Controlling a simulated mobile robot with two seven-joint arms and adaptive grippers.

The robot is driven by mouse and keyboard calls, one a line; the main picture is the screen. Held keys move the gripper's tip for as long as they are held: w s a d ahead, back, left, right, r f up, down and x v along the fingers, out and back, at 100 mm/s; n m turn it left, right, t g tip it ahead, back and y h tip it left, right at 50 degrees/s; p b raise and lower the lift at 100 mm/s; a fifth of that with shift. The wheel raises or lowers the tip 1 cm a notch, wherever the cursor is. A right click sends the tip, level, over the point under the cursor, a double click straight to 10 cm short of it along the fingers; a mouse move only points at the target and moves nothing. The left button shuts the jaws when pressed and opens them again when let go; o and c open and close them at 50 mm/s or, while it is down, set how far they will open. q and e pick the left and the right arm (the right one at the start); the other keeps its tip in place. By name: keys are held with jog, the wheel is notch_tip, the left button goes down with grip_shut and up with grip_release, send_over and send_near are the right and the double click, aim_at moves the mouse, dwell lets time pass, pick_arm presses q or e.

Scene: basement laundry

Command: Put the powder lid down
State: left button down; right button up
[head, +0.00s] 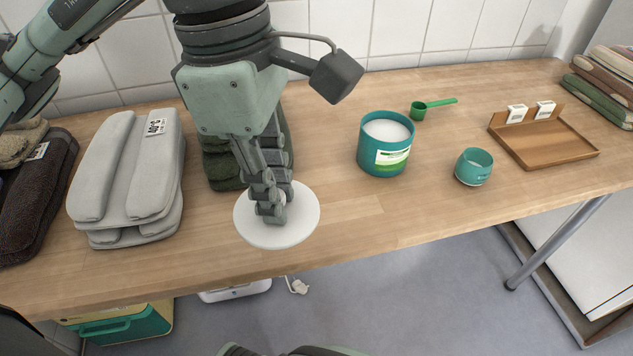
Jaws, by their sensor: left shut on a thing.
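The powder lid (301,226) is a round white disc, lying flat-side up near the front edge of the wooden counter. My left gripper (271,212) points down and is shut on the lid's middle. I cannot tell whether the lid touches the counter or hovers just above it. The powder tub (372,157) is teal with a green and white label. It stands open to the right of the lid, with white powder inside. My right gripper is not in view.
Dark green cloth (222,166) lies behind my left gripper, with folded grey towels (120,185) to the left. A green scoop (430,107), a teal cup (473,167) and a wooden tray (545,148) are to the right. The counter in front of the tub is clear.

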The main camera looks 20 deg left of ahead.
pick_arm(q)
jog(key=shift+w+f, duration=0.15)
jog(key=shift+w, duration=0.15)
jog(key=w+f, duration=0.2)
jog(key=w, duration=0.1)
jog(key=w+d+f, duration=0.1)
jog(key=w+f, duration=0.1)
jog(key=w, duration=0.2)
jog(key=w+f, duration=0.2)
jog(key=w, duration=0.1)
jog(key=shift+w+d+f+p, duration=0.2)
jog(key=shift+d+p, duration=0.1)
jog(key=shift+p, duration=0.05)
jog(key=shift+w+f, duration=0.15)
jog(key=shift+w, duration=0.05)
notch_tip(320, 180, down, 3)
jog(key=shift+f, duration=0.4)
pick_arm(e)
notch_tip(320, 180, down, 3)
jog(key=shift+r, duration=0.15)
pick_arm(q)
jog(key=shift+f, duration=0.1)
